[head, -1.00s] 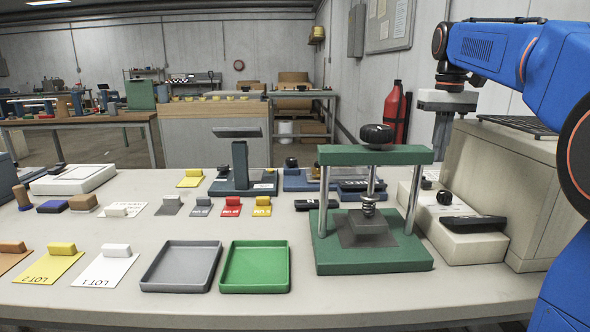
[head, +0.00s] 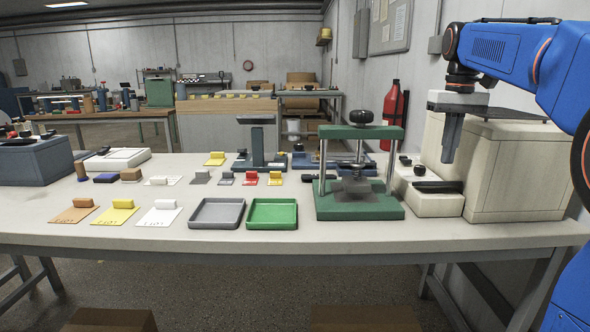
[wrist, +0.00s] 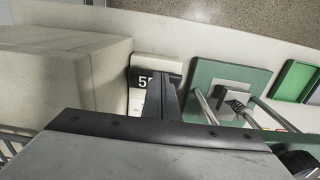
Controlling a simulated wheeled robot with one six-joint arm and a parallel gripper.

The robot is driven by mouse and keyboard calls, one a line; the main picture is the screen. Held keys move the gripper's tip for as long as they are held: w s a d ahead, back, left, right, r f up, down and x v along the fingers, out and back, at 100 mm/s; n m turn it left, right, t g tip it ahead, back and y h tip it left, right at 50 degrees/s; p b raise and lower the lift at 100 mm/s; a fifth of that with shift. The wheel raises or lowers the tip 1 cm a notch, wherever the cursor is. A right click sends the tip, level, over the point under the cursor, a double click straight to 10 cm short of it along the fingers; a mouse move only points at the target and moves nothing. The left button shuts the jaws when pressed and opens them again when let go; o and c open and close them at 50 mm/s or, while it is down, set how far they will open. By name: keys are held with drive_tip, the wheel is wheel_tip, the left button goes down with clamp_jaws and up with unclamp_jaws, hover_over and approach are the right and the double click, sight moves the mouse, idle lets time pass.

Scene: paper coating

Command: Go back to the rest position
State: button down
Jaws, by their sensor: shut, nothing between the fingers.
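My gripper (head: 449,158) hangs at the right in the head view, fingers pointing down and together, with nothing between them. It is in front of the beige box-shaped machine (head: 510,180) and above the white device (head: 432,203) with black parts. In the wrist view, my gripper's closed fingers (wrist: 166,98) overlap the white device, where a display reading "55" (wrist: 146,82) partly shows. The green press (head: 360,205) with a black knob stands to the left of the gripper in the head view. It also shows in the wrist view (wrist: 205,70).
A grey tray (head: 216,226) and a green tray (head: 272,225) lie near the table's front edge. Orange, yellow and white lot cards (head: 158,217) lie to their left. A dark stand (head: 262,168) is behind the trays. The table front (head: 340,222) has a clear strip.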

drive_tip(key=s+a+f+t, duration=0.1)
drive_tip(key=s+a+f, duration=0.2)
drive_tip(key=s+f, duration=0.6)
drive_tip(key=s+a+f+t, duration=0.2)
drive_tip(key=s+a+f, duration=0.1)
drive_tip(key=s+f, duration=0.6)
drive_tip(key=s+a+f+t, duration=0.1)
drive_tip(key=s+a+f, duration=0.2)
drive_tip(key=s+f, duration=0.6)
drive_tip(key=s, duration=0.4)
drive_tip(key=shift+f+t, duration=0.3)
drive_tip(key=shift+t, duration=0.1)
